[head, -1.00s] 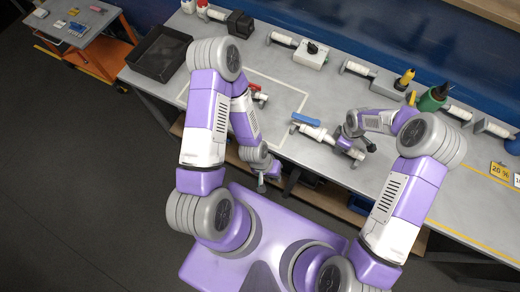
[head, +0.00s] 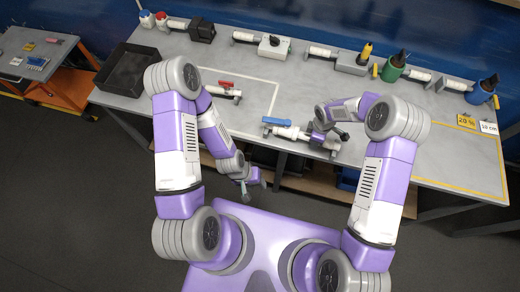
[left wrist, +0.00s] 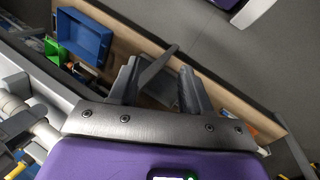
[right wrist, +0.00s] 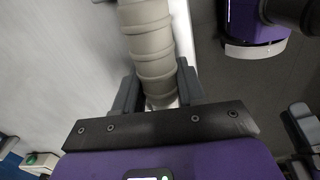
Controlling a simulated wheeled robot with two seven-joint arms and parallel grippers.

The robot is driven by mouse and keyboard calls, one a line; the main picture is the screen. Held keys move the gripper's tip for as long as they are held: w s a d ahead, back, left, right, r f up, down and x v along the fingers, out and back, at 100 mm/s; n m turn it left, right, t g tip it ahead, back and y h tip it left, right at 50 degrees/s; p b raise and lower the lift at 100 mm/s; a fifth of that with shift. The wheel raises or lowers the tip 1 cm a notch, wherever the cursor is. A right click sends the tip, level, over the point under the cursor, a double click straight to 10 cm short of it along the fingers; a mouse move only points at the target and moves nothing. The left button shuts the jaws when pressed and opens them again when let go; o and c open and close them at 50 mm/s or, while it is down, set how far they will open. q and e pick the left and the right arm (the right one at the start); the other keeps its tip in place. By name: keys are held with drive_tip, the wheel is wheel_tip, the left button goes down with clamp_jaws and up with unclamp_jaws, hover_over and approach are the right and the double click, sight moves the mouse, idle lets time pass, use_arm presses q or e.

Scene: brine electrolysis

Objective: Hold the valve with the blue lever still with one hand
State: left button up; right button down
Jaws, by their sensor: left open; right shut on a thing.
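The valve with the blue lever (head: 278,121) lies near the front edge of the bench in the head view, its white body (head: 288,132) running to the right under the lever. My right gripper (head: 320,136) is at the right end of this valve. In the right wrist view my right gripper (right wrist: 157,95) is shut on a ribbed beige cylinder (right wrist: 147,45); the blue lever is out of that view. My left gripper (head: 250,182) is open and empty, in front of the bench's edge. It also shows open in the left wrist view (left wrist: 160,85).
A valve with a red lever (head: 227,84) lies inside the white outline, left of the blue one. A black tray (head: 127,72) stands at the bench's left end. Several fittings and bottles line the back. A blue bin (left wrist: 84,35) is on the shelf below.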

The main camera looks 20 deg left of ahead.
use_arm(q)
wheel_tip(320, 180, down, 3)
drive_tip(key=w+a+n+g+h, duration=0.1)
drive_tip(key=w+a+n+g, duration=0.1)
drive_tip(key=n, duration=0.3)
drive_tip(key=n+t+h, duration=0.3)
drive_tip(key=n+h, duration=0.8)
drive_tip(key=h, duration=0.2)
approach(275, 121)
drive_tip(key=d, duration=1)
drive_tip(key=shift+w, duration=0.4)
